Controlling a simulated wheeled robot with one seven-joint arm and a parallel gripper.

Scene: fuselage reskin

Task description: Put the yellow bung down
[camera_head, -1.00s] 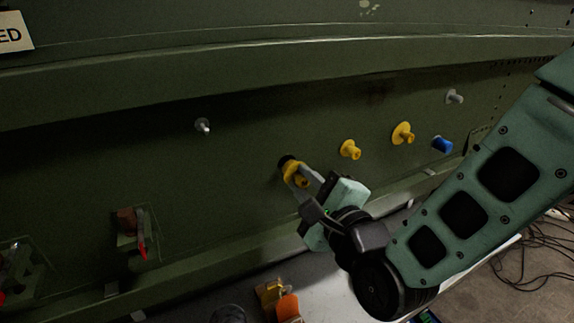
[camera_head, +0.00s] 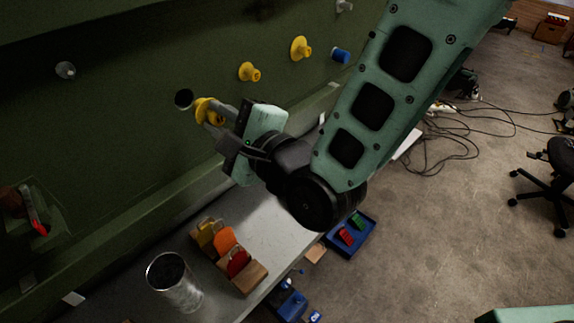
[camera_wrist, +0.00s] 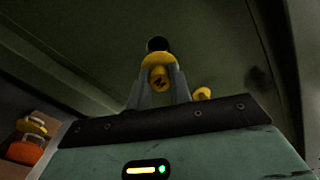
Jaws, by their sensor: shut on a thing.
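My gripper (camera_head: 221,116) is shut on the yellow bung (camera_head: 205,107) in front of the green fuselage panel (camera_head: 120,130). A round dark hole (camera_head: 184,98) shows in the panel just left of the bung, and the bung looks clear of it. In the wrist view the bung (camera_wrist: 158,72) sits between the two grey fingers (camera_wrist: 160,90), with the dark hole (camera_wrist: 158,44) just beyond it. The fingers hide part of the bung's sides.
Other yellow bungs (camera_head: 249,72) (camera_head: 301,48) and a blue one (camera_head: 340,55) stay in the panel. On the grey bench (camera_head: 275,225) below are a metal cup (camera_head: 175,283) and a wooden rack (camera_head: 243,276) with coloured items. A blue tray (camera_head: 350,236) lies lower right.

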